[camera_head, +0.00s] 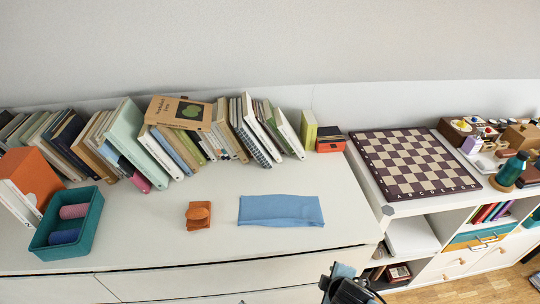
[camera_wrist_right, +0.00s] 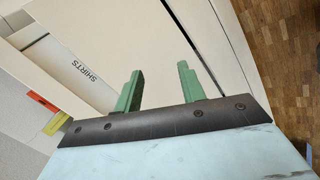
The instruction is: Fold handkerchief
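A light blue handkerchief (camera_head: 281,210) lies as a flat, wide strip near the front right of the white dresser top (camera_head: 160,240). Its edges look slightly curved, and I cannot tell how many layers it has. My right gripper (camera_head: 343,272) is at the bottom of the head view, in front of the dresser and apart from the handkerchief. In the right wrist view, its green fingers (camera_wrist_right: 160,78) are spread with nothing between them. They point toward a white surface and a label reading SHIRTS (camera_wrist_right: 84,70). My left gripper is not in view.
An orange folded item (camera_head: 199,216) lies left of the handkerchief. A teal bin (camera_head: 92,233) with rolled cloths stands at left. Leaning books (camera_head: 155,150) line the back. A chessboard (camera_head: 412,160) lies on the right-hand cabinet. The dresser top around the handkerchief is clear.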

